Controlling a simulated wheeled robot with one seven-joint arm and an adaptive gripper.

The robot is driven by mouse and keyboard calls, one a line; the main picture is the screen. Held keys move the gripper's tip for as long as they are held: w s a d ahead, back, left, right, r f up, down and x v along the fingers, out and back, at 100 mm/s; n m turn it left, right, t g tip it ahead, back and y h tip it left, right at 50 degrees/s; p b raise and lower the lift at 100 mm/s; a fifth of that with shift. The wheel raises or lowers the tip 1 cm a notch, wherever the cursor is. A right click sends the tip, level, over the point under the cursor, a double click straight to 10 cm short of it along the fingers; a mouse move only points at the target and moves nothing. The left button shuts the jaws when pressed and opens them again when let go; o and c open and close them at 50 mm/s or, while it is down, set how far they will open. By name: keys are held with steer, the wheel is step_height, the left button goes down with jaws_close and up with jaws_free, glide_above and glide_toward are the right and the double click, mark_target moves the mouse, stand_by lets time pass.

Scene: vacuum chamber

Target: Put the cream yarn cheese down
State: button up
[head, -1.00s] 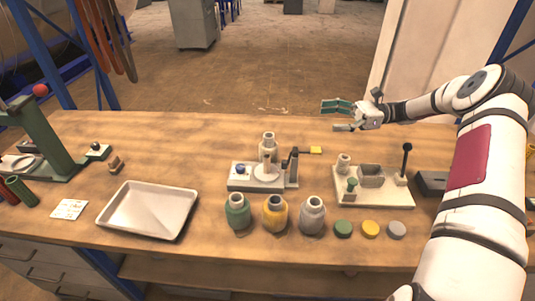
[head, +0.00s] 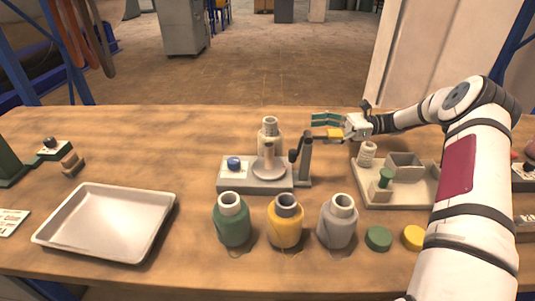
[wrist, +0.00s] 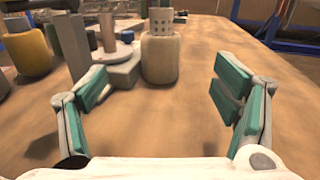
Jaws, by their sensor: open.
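The cream yarn cheese (head: 270,138), a pale cylinder with a perforated tube on top, stands upright on the table behind the grey device (head: 255,180). In the wrist view the cream yarn cheese (wrist: 160,58) is ahead of my gripper, slightly left of the middle between the fingers, and apart from them. My gripper (head: 328,127) is to the right of the cheese in the head view. Its green-padded fingers are spread wide and empty; the gap also shows in the wrist view (wrist: 165,97). In the head view the device partly hides the cheese's lower part.
Green (head: 232,222), yellow (head: 285,222) and grey (head: 337,222) yarn packages stand in front of the device. An empty metal tray (head: 150,215) lies at left. A cream fixture (head: 385,198) stands at right. The table behind the device is mostly clear.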

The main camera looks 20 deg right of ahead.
mark_target(276, 137)
steer(key=shift+w+a+f+b, duration=0.1)
steer(key=shift+w+f+b, duration=0.15)
steer(key=shift+f, duration=0.3)
steer(key=a, duration=0.4)
steer(key=a+p, duration=0.1)
steer(key=a, duration=0.4)
steer(key=w+a, duration=0.1)
steer(key=a, duration=0.3)
steer(key=shift+w+a, duration=0.1)
steer(key=shift+a, duration=0.2)
